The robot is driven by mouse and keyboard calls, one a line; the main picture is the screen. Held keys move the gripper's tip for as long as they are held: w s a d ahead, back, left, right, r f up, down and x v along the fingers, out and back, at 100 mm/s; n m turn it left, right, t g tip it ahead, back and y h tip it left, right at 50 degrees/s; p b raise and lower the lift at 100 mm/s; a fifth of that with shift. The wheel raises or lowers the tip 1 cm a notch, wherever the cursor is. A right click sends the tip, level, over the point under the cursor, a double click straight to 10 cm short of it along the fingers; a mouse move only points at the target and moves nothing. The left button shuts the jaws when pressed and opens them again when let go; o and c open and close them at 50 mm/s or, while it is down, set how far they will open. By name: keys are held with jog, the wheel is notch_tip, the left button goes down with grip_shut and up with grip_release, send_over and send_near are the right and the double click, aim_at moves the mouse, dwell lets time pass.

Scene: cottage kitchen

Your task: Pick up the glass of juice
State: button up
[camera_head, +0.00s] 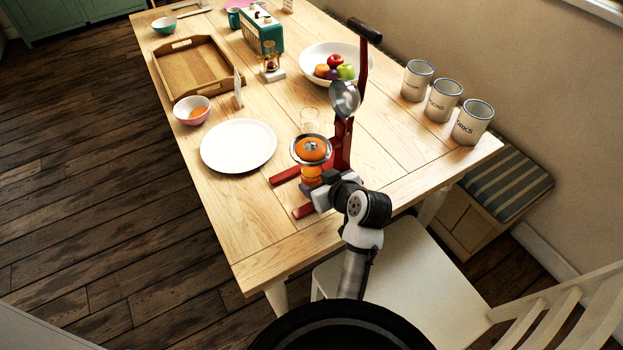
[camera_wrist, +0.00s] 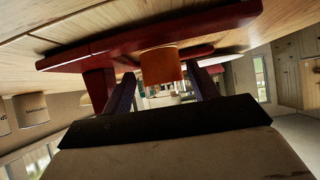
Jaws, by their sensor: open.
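The glass of juice (camera_head: 312,173) is orange and stands on the base of a red hand juicer (camera_head: 342,140), under its metal bowl with an orange half (camera_head: 310,149). In the wrist view, which is turned over with the table at the top, the glass (camera_wrist: 161,66) stands upright on the red base. My gripper (camera_head: 322,182) is low at the near side of the juicer. Its open fingers (camera_wrist: 164,88) show to the left and right of the glass, with nothing held. I cannot tell whether the glass is fully between the fingertips.
A white plate (camera_head: 239,146) lies left of the juicer. Several canisters (camera_head: 443,101) stand at the right edge. A white chair (camera_head: 421,282) is at the near end. The near left tabletop is clear.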

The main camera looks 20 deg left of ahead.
jog(key=shift+x, duration=1.4)
jog(key=shift+s, duration=0.1)
jog(key=c, duration=0.9)
jog(key=shift+r+p, duration=0.4)
jog(key=shift+p, duration=0.2)
